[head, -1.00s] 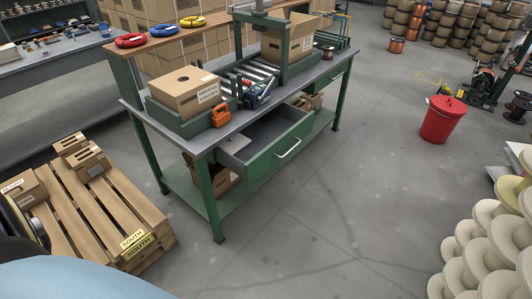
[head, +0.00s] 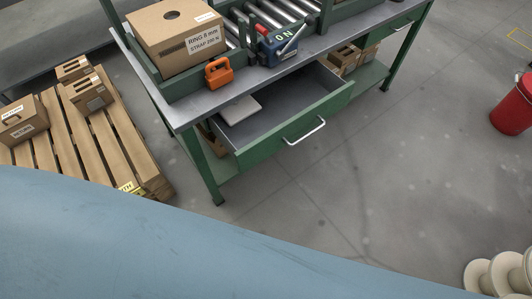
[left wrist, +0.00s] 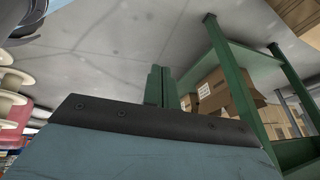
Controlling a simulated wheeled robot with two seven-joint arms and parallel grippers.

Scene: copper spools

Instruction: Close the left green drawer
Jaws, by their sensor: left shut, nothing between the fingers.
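The left green drawer (head: 262,149) is pulled out from under the workbench in the head view. Its inside shows grey, with a flat pale object (head: 240,109) in it. A white bar handle (head: 305,131) is on its front. My left gripper (left wrist: 161,86) shows in the left wrist view as two dark green fingers close together, shut and empty, beyond a dark bolted plate. It is not visible in the head view, so its distance from the drawer cannot be told. My right gripper is not in view.
The green workbench (head: 185,113) carries a carton (head: 175,38), an orange padlock-like item (head: 218,72) and a blue device. A wooden pallet (head: 110,130) with cartons stands at left. A red bin (head: 512,108) and pale spools are at right. Floor before the drawer is clear.

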